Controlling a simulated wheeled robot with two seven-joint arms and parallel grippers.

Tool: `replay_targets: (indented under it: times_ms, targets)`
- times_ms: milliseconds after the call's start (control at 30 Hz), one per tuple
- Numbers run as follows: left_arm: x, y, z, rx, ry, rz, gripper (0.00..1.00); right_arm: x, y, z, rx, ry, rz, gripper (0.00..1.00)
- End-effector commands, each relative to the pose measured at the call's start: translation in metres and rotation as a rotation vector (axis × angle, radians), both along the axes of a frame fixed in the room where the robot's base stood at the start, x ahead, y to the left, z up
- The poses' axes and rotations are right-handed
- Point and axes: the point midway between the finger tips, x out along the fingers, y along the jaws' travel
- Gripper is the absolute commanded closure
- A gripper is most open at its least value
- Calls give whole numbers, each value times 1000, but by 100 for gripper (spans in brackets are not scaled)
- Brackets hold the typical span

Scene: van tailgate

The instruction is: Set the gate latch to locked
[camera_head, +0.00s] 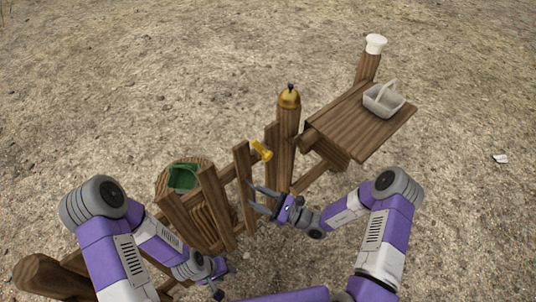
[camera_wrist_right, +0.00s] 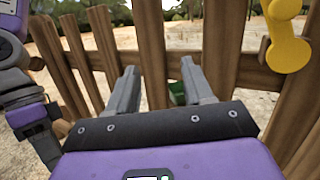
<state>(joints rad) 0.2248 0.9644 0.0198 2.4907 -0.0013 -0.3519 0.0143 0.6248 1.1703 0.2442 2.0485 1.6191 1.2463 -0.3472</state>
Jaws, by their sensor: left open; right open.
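My left gripper (camera_head: 218,291) is low by the fence, small and partly hidden.
A gold bell (camera_head: 289,97) tops a post right of the latch. A wooden shelf (camera_head: 345,120) with a pale basket (camera_head: 383,101) stands at right, by a white-capped post (camera_head: 375,44). A green container (camera_head: 182,178) sits behind the fence. Open gravel lies beyond.

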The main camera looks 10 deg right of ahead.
Motion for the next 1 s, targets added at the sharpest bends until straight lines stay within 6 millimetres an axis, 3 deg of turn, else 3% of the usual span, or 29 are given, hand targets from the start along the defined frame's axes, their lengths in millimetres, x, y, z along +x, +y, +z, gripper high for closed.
replay_targets:
  times_ms: [33,100,200,300,733,1000]
  targets:
    - [0,0,2,0,0,0,57,21,-21,9,60,-18,-113,49]
    - [0,0,3,0,0,0,57,41,-46,19,124,-41,-243,49]
    - [0,0,4,0,0,0,57,57,-72,27,177,-68,-364,49]
    - [0,0,4,0,0,0,57,65,-83,31,199,-82,-417,49]
    - [0,0,-5,0,0,0,57,112,-54,53,200,-84,-419,49]
    - [0,0,-6,0,0,0,57,123,-47,59,200,-81,-421,49]
